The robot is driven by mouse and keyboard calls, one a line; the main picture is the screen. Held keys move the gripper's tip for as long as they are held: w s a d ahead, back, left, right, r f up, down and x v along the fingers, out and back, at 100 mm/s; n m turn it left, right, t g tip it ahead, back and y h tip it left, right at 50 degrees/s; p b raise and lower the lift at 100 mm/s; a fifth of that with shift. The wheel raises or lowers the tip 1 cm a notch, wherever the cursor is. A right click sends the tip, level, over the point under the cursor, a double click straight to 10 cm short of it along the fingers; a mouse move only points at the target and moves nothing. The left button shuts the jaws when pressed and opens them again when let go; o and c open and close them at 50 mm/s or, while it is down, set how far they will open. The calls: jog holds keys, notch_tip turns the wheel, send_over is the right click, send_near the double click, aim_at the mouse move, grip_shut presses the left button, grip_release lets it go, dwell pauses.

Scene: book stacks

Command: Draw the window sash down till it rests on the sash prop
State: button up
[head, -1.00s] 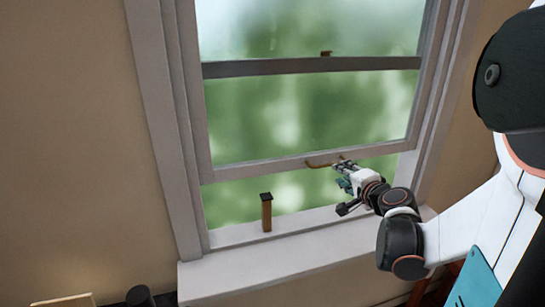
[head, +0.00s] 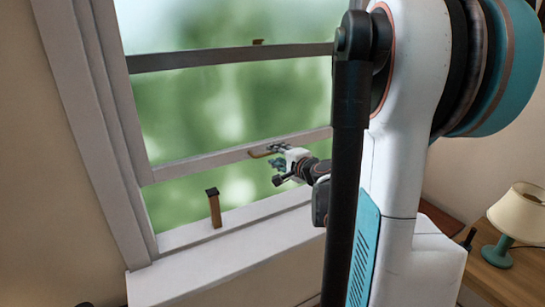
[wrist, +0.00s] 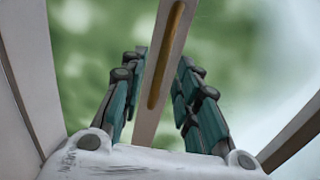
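The window sash (head: 190,168) is raised, with its bottom rail above the sill and a gap of green glass below it. A brown handle (head: 262,152) sits on that rail. The sash prop (head: 215,208), a short wooden post with a dark cap, stands upright on the sill; its top is below the rail, apart from it. My gripper (head: 284,155) is at the right end of the handle. In the wrist view, its two teal fingers (wrist: 161,70) are apart on either side of the handle (wrist: 166,58), with gaps showing. Contact at the tips cannot be told.
The sill (head: 215,245) runs below the window, clear around the prop. My arm hides the right part of the window and sill. A lamp (head: 515,215) stands on a wooden table (head: 500,275) at the right. A small catch (head: 258,42) is on the upper crossbar.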

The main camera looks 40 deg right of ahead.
jog(key=shift+x, duration=1.75)
grip_shut()
jog(key=shift+b, duration=0.3)
